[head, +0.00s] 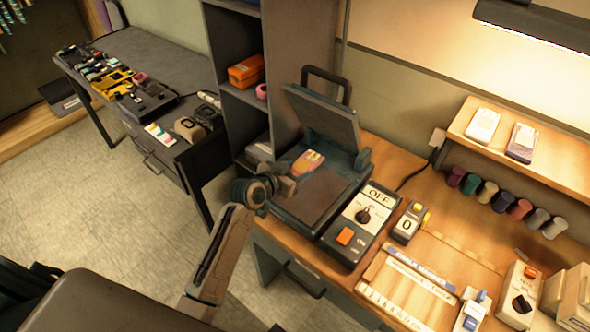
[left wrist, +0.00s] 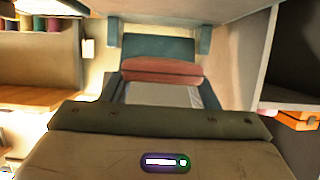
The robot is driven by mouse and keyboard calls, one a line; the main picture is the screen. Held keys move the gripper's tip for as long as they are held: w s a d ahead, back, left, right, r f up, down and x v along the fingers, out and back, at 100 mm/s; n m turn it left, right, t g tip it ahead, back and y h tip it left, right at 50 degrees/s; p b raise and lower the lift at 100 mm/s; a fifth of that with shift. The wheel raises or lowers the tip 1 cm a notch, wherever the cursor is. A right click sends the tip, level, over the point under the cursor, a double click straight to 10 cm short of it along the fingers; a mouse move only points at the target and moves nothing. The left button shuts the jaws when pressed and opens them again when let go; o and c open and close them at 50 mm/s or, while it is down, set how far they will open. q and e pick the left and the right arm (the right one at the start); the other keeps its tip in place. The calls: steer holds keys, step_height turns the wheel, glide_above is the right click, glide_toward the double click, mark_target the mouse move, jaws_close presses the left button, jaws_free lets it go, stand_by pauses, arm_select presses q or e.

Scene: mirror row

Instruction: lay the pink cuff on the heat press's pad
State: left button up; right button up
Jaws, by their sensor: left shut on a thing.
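The heat press (head: 318,195) stands open on the wooden bench in the head view, its dark lid (head: 322,118) tilted up at the back. Its flat grey pad (head: 325,190) is bare at the front and right. My left gripper (head: 287,180) reaches in over the pad's left side. It is shut on the pink cuff (head: 306,163), which shows pink with a yellow-orange patch over the pad's back left. I cannot tell whether the cuff touches the pad. In the left wrist view a reddish-pink band, the cuff (left wrist: 160,69), lies against a teal block. My right gripper is out of view.
A control box (head: 362,218) marked OFF, with a knob and orange button, stands right of the press. A counter (head: 407,224) reading 0 is beside it. A dark shelf unit (head: 238,120) rises at the left, holding an orange box (head: 246,71). Several spools (head: 487,191) hang at the right.

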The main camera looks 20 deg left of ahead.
arm_select(q)
steer(key=shift+f+b, duration=0.35)
steer(key=shift+f, duration=0.3)
step_height(320, 180, down, 3)
steer(key=b, duration=0.2)
steer(key=shift+a+b, duration=0.1)
steer(key=shift+b, duration=0.2)
steer(key=shift+f+b, duration=0.55)
steer(key=shift+f, duration=0.3)
steer(key=shift+f, duration=0.1)
steer(key=shift+f+b, duration=0.45)
steer(key=shift+b, duration=0.1)
